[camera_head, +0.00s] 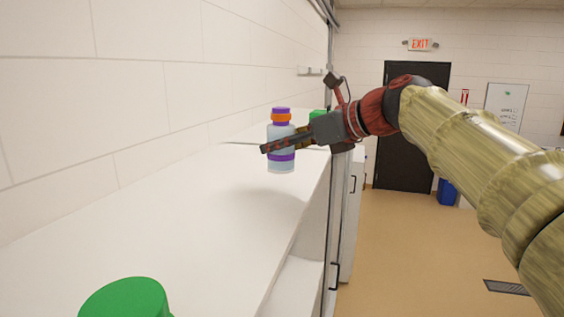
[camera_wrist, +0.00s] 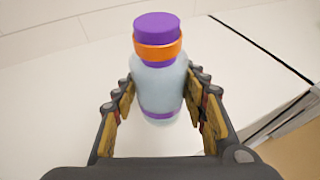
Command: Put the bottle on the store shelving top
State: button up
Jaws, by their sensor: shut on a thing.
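The bottle (camera_head: 281,135) is pale blue with a purple cap, an orange ring at the neck and a purple band low down. My gripper (camera_head: 279,146) is shut on the bottle and holds it upright over the white shelving top (camera_head: 215,215). A soft shadow on the surface suggests the bottle is a little above it. In the wrist view the bottle (camera_wrist: 160,75) sits between both fingers of my gripper (camera_wrist: 160,100), with the white top (camera_wrist: 50,110) behind it.
A green object (camera_head: 125,298) is at the near edge of the head view, and another green thing (camera_head: 317,115) shows behind my gripper. A white wall (camera_head: 150,70) runs along the left. Open floor (camera_head: 420,250) lies to the right of the shelving. The middle of the top is clear.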

aim_at(282, 164)
jog(key=f, duration=0.1)
jog(key=w+f, duration=0.1)
jog(key=f, duration=0.1)
jog(key=f+p, duration=0.1)
jog(key=shift+w+d+f, duration=0.1)
jog(key=shift+w+f, duration=0.05)
jog(key=shift+w, duration=0.25)
jog(key=shift+s+f, duration=0.2)
jog(key=shift+s, duration=0.05)
jog(key=shift+w, duration=0.1)
jog(key=shift+f, duration=0.2)
jog(key=o, duration=1.5)
jog(key=shift+r, duration=0.15)
